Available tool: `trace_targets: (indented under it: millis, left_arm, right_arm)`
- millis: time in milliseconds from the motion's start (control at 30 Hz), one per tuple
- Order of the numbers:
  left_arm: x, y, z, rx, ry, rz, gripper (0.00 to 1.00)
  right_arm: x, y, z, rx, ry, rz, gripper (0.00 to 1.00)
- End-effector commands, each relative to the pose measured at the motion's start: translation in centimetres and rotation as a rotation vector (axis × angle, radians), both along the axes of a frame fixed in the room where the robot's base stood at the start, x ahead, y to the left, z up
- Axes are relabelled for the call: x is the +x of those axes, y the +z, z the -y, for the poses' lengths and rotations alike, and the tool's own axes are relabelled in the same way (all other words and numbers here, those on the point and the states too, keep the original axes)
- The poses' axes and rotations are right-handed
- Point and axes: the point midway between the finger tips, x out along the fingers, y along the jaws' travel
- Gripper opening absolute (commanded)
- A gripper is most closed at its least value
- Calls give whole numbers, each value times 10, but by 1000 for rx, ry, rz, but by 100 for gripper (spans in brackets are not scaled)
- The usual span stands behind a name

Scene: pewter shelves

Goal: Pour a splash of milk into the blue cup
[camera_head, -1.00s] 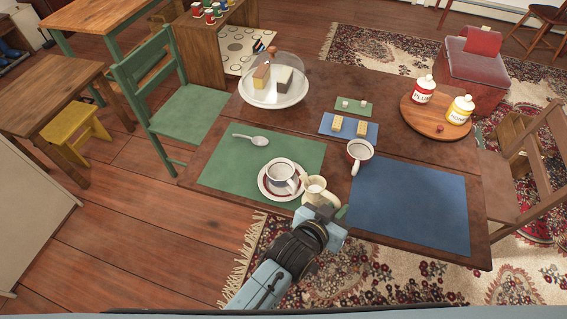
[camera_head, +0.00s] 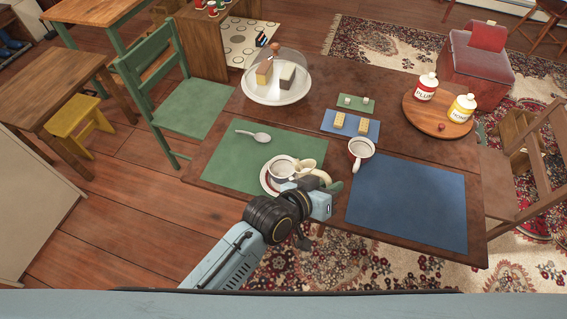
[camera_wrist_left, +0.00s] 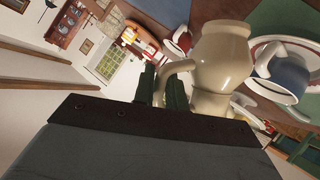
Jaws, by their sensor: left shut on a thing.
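A cream milk jug (camera_head: 307,166) is held by its handle in my left gripper (camera_head: 322,184). In the left wrist view the jug (camera_wrist_left: 222,62) fills the middle, with the fingers (camera_wrist_left: 162,88) shut around its handle. In the wrist view this cup (camera_wrist_left: 288,76) has a blue-looking outside. I cannot tell how far the jug is tilted, and no milk stream shows. My right gripper is out of view.
A spoon (camera_head: 252,135) lies on the green mat (camera_head: 228,164). The blue mat (camera_head: 410,205) is bare. A domed cake stand (camera_head: 275,92) and a round board with jars (camera_head: 422,117) stand farther back.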

Motion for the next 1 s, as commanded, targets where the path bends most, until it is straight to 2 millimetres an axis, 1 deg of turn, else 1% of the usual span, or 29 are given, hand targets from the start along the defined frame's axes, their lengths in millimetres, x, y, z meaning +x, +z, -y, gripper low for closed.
trace_targets:
  millis: [1000]
  left_arm:
    - [4,10,-6,-44,1,-43,0]
  right_arm:
    - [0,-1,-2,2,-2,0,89]
